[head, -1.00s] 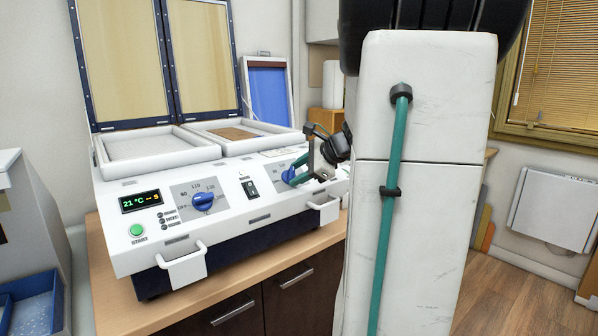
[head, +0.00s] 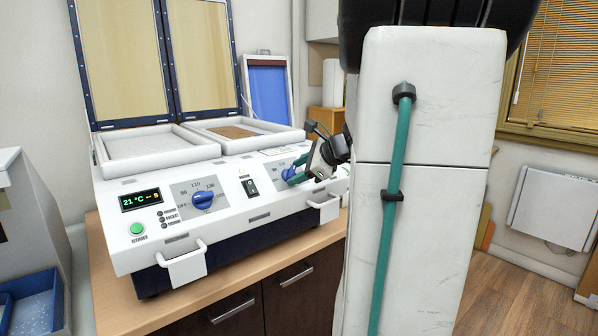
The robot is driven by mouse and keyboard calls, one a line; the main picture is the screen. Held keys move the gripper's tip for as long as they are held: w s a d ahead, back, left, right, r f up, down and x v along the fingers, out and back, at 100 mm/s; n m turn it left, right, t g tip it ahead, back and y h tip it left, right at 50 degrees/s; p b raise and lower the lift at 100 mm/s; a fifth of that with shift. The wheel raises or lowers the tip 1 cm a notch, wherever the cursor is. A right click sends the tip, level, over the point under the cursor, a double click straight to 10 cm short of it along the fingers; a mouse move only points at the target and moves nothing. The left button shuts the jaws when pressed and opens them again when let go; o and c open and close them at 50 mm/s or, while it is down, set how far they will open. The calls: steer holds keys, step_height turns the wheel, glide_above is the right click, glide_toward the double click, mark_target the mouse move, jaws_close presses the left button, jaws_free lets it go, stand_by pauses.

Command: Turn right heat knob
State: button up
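The heating machine (head: 215,250) is white with a dark blue base and stands on a wooden counter. Its right heat knob (head: 300,161) is blue and sits on the right part of the front panel, partly hidden by my gripper. My gripper (head: 291,173) has its green fingers at this knob, and they appear closed around it. The gripper body is tilted. The knob's exact pointer setting is hidden. The left heat knob (head: 203,200) is blue, in plain view on its grey dial, and nothing touches it.
A black rocker switch (head: 249,187) lies between the dials. A green start button (head: 137,228) and a display (head: 141,201) reading 21 °C are at the left. White handles (head: 183,265) stick out in front. Both lids (head: 203,55) stand open. My white arm covers the right middle.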

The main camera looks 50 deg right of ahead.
steer(key=shift+o, duration=0.6)
steer(key=v, duration=0.7)
steer(key=shift+s+r, duration=0.2)
steer(key=shift+s, duration=0.1)
